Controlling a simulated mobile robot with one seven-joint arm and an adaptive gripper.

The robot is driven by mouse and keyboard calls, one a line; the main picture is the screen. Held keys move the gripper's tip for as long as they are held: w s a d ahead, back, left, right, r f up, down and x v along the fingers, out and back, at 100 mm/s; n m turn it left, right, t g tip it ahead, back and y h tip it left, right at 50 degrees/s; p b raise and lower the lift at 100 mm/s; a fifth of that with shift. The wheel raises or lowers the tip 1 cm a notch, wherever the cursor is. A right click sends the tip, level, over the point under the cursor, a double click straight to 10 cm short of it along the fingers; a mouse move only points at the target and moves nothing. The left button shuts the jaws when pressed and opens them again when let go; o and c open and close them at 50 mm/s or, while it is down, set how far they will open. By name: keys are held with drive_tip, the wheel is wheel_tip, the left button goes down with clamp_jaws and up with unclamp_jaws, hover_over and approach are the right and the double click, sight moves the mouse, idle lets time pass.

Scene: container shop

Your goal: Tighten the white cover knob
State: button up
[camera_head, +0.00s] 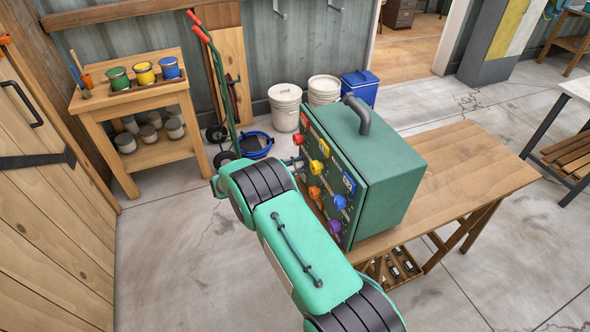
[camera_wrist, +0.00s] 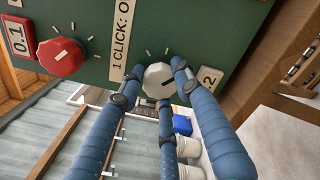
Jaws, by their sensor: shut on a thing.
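The white cover knob (camera_wrist: 159,80) is on the green panel (camera_wrist: 110,42) in the wrist view, with a dark pointer line on its face and tick marks around it. My gripper (camera_wrist: 158,82) has its blue fingers around the knob and is shut on it. The green box (camera_head: 395,180) with the panel stands on the wooden table (camera_head: 470,165).
A red knob (camera_wrist: 60,56) sits left of the white one in the wrist view. Yellow (camera_head: 317,167), orange (camera_head: 314,192), blue (camera_head: 339,202) and purple (camera_head: 335,227) knobs stick out of the panel close to my arm. White buckets (camera_head: 285,107) stand behind.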

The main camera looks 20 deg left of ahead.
drive_tip(key=m+b, duration=0.2)
drive_tip(key=m, duration=0.1)
drive_tip(key=m+b, duration=0.1)
drive_tip(key=m, duration=0.1)
drive_tip(key=shift+f, duration=0.3)
drive_tip(key=shift+r+m+b, duration=0.15)
drive_tip(key=shift+m+b, duration=0.4)
drive_tip(key=shift+m, duration=1.65)
drive_tip(key=o, duration=1.2)
drive_tip(key=shift+r, duration=0.1)
drive_tip(key=shift+a, duration=0.1)
drive_tip(key=v, duration=1.1)
drive_tip(key=shift+s+a, duration=0.25)
drive_tip(key=shift+s, duration=0.05)
